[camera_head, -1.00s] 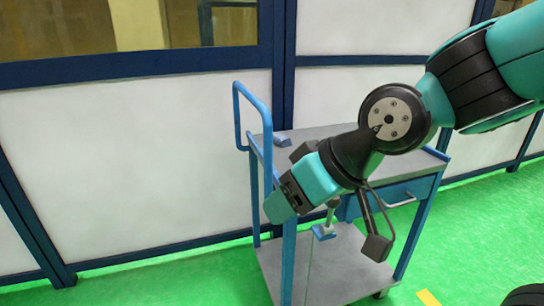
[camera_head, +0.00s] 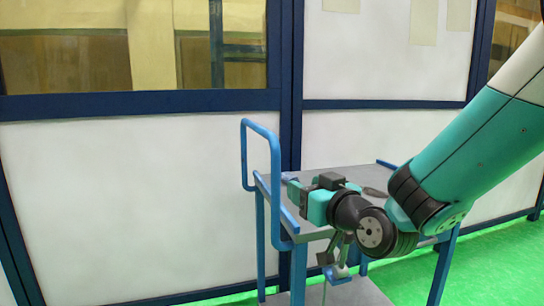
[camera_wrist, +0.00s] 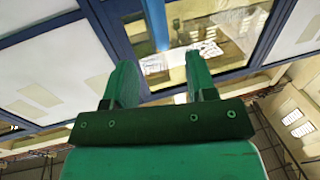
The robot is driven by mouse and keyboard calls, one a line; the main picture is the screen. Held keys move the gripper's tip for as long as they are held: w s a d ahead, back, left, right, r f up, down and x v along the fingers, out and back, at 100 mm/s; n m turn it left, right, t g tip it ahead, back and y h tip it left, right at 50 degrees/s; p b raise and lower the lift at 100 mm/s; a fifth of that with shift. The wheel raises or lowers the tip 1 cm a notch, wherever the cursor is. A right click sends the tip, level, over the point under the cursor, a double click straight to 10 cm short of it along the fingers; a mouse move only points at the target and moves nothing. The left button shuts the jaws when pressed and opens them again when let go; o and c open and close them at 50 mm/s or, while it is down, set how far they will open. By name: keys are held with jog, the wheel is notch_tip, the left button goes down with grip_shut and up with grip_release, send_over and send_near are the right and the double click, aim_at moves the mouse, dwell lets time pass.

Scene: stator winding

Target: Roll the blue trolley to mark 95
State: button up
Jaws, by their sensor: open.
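The blue trolley (camera_head: 264,236) stands by the wall panels in the head view, with a grey top and an upright blue loop handle (camera_head: 276,165) at its left end. Its lower part is cut off by the frame. My gripper (camera_head: 291,192) is over the left part of the top, pointing left towards the handle. In the wrist view my gripper (camera_wrist: 156,80) has its two fingers spread with nothing between the tips. A light blue bar (camera_wrist: 155,25), seemingly the handle, shows beyond the gap. I cannot tell the distance to it. Mark 95 does not show.
A wall of white panels (camera_head: 130,200) with dark blue frames and windows runs close behind the trolley. Dark items (camera_head: 376,192) lie on the trolley top beside my wrist. Green floor (camera_head: 480,270) is clear at the right.

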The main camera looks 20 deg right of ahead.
aim_at(278, 172)
jog(key=p+x, duration=1.1)
jog(key=x, duration=0.3)
jog(key=shift+d, duration=0.15)
jog(key=shift+w+p, duration=0.3)
jog(key=shift+w, duration=0.2)
jog(key=shift+f, duration=0.1)
grip_shut()
